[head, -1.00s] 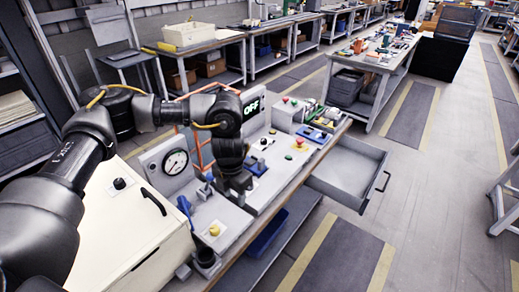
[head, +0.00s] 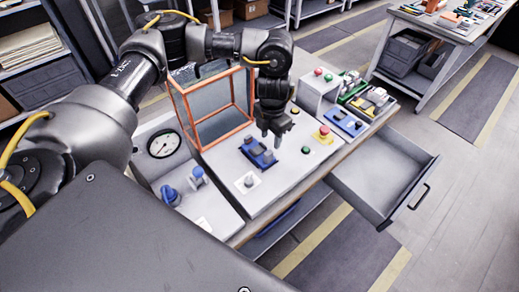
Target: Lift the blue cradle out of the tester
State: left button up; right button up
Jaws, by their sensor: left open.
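The blue cradle (head: 254,155) sits on the light grey top of the tester (head: 222,158), in front of the orange-framed clear guard (head: 213,138). Dark parts show in the middle of the cradle. My left gripper (head: 271,140) points down just above and beside the cradle's right end. Its fingers are apart and hold nothing that I can see. I cannot tell whether a fingertip touches the cradle. My right gripper is out of view.
Right of the cradle are a green button (head: 306,150) and a red emergency button (head: 324,131). Another blue fixture (head: 346,122) lies farther right. A round gauge (head: 163,144) stands at left. An open drawer (head: 385,170) juts out at right.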

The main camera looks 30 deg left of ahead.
pick_arm(q)
send_over(269, 152)
jog(key=f, duration=0.4)
jog(key=shift+d+f, duration=0.15)
jog(key=shift+d, duration=0.25)
jog(key=shift+s+f, duration=0.1)
jog(key=shift+f, duration=0.05)
jog(key=shift+s+a+f+p, duration=0.1)
jog(key=shift+s+f+p, duration=0.05)
jog(key=shift+f+p, duration=0.25)
jog(key=f, duration=0.4)
jog(key=shift+a+f, duration=0.2)
jog(key=shift+a, duration=0.15)
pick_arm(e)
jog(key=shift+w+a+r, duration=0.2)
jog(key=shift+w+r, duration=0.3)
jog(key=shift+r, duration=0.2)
pick_arm(q)
grip_shut()
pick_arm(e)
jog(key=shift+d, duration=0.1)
